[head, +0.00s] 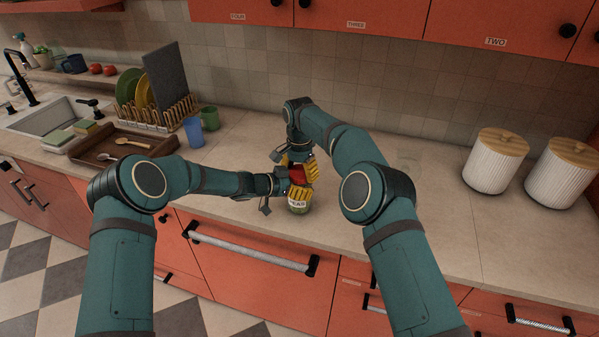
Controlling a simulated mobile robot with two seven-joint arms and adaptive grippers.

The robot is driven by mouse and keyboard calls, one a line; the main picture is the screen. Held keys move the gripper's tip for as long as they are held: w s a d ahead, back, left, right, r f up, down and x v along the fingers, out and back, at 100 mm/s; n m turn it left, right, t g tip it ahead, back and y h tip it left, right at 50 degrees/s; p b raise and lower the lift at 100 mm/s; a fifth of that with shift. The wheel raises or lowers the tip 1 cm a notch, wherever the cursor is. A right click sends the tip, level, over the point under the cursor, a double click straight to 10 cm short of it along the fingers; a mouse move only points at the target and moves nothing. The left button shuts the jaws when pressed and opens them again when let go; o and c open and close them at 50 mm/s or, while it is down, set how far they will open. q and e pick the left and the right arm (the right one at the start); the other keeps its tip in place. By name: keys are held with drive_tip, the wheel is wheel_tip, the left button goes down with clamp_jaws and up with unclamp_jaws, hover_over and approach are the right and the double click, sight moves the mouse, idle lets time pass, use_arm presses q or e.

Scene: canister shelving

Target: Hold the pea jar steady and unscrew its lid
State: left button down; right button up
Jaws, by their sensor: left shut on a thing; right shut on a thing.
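The pea jar (298,204) stands upright on the counter near its front edge, with a pale label and green contents showing low down. My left gripper (289,190) comes in from the left and is shut on the jar's body. My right gripper (298,170) reaches down from above and is shut at the jar's top, around the red lid (298,174). The yellow fingers hide much of the lid and the upper jar, so I cannot tell whether the lid has turned.
Blue (193,132) and green (209,118) cups, a wooden tray (88,153) and a dish rack (178,113) stand to the left. Two white ribbed canisters (492,165) stand at the right. Red cabinets (350,18) hang above. The counter (425,210) between jar and canisters is clear.

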drive_tip(key=shift+n, duration=0.3)
drive_tip(key=o, duration=1.3)
drive_tip(key=shift+c, duration=0.2)
drive_tip(key=shift+r, duration=2.3)
drive_tip(key=m, duration=0.1)
drive_tip(key=r+m, duration=0.1)
drive_tip(key=m, duration=0.3)
drive_tip(key=shift+r, duration=0.35)
drive_tip(key=m, duration=0.1)
drive_tip(key=r+m, duration=0.1)
drive_tip(key=m, duration=0.2)
drive_tip(key=shift+r+m, duration=0.3)
drive_tip(key=shift+m, duration=0.1)
drive_tip(key=shift+f+m, duration=0.15)
drive_tip(key=shift+m, duration=0.15)
drive_tip(key=shift+f, duration=3.8)
